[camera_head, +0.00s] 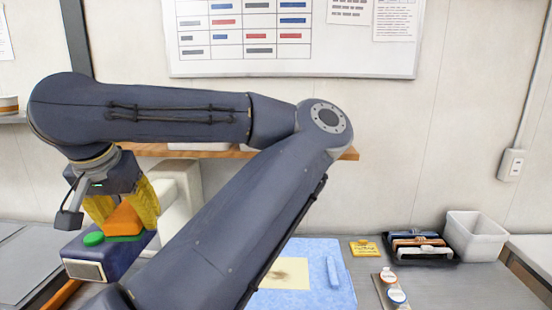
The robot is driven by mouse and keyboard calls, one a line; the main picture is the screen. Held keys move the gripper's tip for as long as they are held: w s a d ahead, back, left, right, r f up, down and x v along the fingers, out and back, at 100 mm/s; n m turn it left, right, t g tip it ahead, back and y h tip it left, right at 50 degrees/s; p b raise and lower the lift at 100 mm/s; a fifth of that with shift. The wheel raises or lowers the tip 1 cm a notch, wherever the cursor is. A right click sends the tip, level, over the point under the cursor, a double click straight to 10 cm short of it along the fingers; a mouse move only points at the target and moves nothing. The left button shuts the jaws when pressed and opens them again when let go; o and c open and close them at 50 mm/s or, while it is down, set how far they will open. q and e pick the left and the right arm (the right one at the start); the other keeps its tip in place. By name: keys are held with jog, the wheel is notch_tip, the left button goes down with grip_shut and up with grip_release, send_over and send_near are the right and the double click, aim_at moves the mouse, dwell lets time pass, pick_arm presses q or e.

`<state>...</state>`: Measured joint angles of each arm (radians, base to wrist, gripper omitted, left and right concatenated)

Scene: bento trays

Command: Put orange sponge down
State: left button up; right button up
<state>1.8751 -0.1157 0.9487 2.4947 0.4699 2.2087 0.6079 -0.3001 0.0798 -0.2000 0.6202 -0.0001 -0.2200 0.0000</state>
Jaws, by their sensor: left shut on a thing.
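The orange sponge (124,222) is at the lower left of the head view, with a green layer along its underside. My left gripper (122,206) has yellow fingers pointing down and is shut on the sponge. The fingers cover parts of its sides. The sponge is right above a dark blue box-like body (112,262) with a pale front face. I cannot tell whether the sponge touches it. A green rounded piece (93,239) shows just left of the sponge. My right gripper is not in view.
My arm hides much of the middle. A light blue mat (342,265) with a stained yellow cloth (284,273) and blue strip lies on the grey table. To its right are a yellow card (364,249), small jars (397,296), a black tray (452,253) and a white bin (476,237).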

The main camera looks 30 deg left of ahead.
pick_arm(q)
jog(key=shift+s+a, duration=0.1)
jog(key=w+a+r+m, duration=0.1)
jog(key=a+r, duration=0.4)
jog(key=a, duration=0.5)
jog(key=w+a+r, duration=0.1)
jog(key=a+r, duration=0.4)
jog(key=a, duration=0.6)
jog(key=w+a+r+m, duration=0.1)
jog(key=a+r, duration=0.4)
jog(key=a, duration=0.5)
jog(key=w+a+h, duration=0.1)
jog(key=w+a, duration=0.7)
jog(key=w, duration=0.2)
jog(key=w+f, duration=0.1)
jog(key=w, duration=0.3)
jog(key=w+d+f, duration=0.1)
jog(key=w, duration=0.3)
jog(key=w+d+f, duration=0.1)
jog(key=w, duration=0.3)
jog(key=shift+d+f, duration=0.1)
jog(key=shift+d, duration=0.1)
jog(key=shift+f, duration=3.35)
jog(key=shift+f, duration=0.15)
